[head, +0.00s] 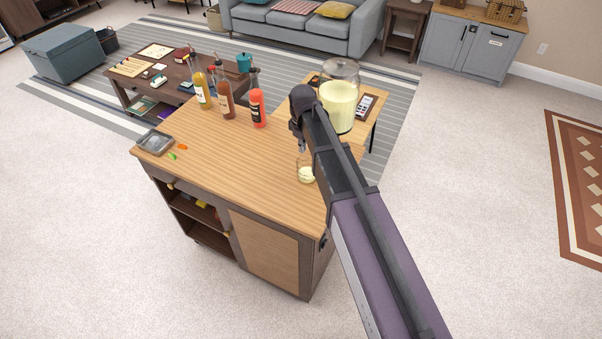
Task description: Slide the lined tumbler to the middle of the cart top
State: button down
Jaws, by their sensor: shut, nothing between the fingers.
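The tumbler (305,175) is a small clear glass with pale yellow liquid in it. It stands upright near the right end of the wooden cart top (225,165). My arm hides part of its right side, and any lines on it are too small to make out. My gripper (302,148) is shut and empty, pointing down just above and behind the tumbler in the head view. I cannot tell whether the fingers touch the glass.
Several bottles, one an orange-red bottle (257,105), stand along the cart's back edge. A grey tray (155,143) sits at its left corner beside small orange and green pieces. A large drink dispenser (339,100) stands behind my arm. The cart top's middle is clear.

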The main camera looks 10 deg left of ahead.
jog(key=shift+w+f+b, duration=0.15)
jog(key=shift+f+b, duration=0.25)
jog(key=shift+f, duration=0.35)
jog(key=shift+f, duration=0.2)
notch_tip(320, 180, down, 10)
jog(key=b, duration=1)
jog(key=shift+r, duration=0.2)
jog(key=w+a, duration=0.4)
jog(key=a, duration=0.4)
jog(key=w+a, duration=0.4)
jog(key=a, duration=0.5)
jog(key=w+a, duration=0.5)
jog(key=a, duration=0.4)
jog(key=shift+a, duration=0.2)
jog(key=shift+s+r, duration=0.1)
